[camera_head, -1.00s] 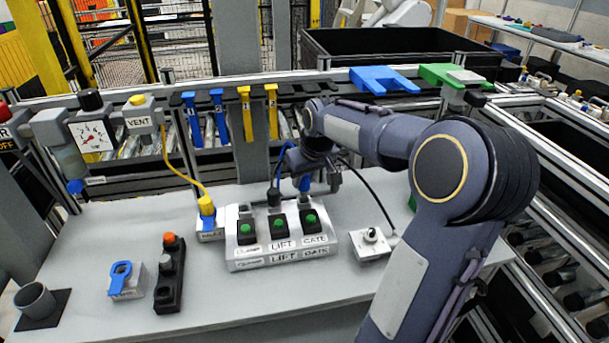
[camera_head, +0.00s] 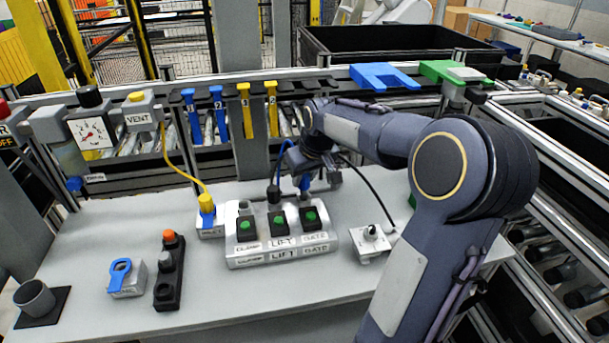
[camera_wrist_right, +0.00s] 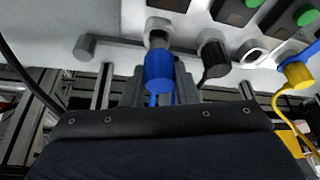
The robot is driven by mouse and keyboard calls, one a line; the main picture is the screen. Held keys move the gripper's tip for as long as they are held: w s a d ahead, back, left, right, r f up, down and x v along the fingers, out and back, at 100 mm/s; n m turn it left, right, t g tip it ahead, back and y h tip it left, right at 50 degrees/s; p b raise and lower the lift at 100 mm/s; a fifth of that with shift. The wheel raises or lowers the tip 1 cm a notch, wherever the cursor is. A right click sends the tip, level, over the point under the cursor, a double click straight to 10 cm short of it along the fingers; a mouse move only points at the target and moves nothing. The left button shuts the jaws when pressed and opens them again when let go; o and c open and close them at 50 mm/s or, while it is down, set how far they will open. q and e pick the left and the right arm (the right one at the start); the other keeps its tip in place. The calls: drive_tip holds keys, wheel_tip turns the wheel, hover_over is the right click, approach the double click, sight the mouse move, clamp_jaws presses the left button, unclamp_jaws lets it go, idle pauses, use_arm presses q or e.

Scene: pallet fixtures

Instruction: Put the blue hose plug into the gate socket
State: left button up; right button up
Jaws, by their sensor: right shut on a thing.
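The blue hose plug (camera_wrist_right: 158,70) is between the fingers of my right gripper (camera_wrist_right: 162,82), which is shut on it. In the wrist view its grey tip points at the gate socket (camera_wrist_right: 159,27) on the control box (camera_head: 281,246) and overlaps the socket's mouth. I cannot tell how deep the tip sits. In the head view the blue plug (camera_head: 304,184) shows behind the GATE button, partly hidden by my right gripper (camera_head: 318,176). My left gripper is not in view.
A black plug (camera_wrist_right: 213,57) sits beside it in the lift socket; the clamp socket (camera_wrist_right: 253,50) is empty. A yellow plug (camera_head: 206,202) stands left of the box. A switch block (camera_head: 371,240) with a black cable lies right.

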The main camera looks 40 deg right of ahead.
sight(307, 178)
drive_tip(key=shift+f+b, duration=1.05)
drive_tip(key=shift+f, duration=0.4)
idle(0.5)
drive_tip(key=o, duration=1)
drive_tip(key=shift+o, duration=0.2)
drive_tip(key=shift+r, duration=0.1)
drive_tip(key=v, duration=0.7)
drive_tip(key=shift+s+r, duration=0.25)
drive_tip(key=shift+r, duration=0.05)
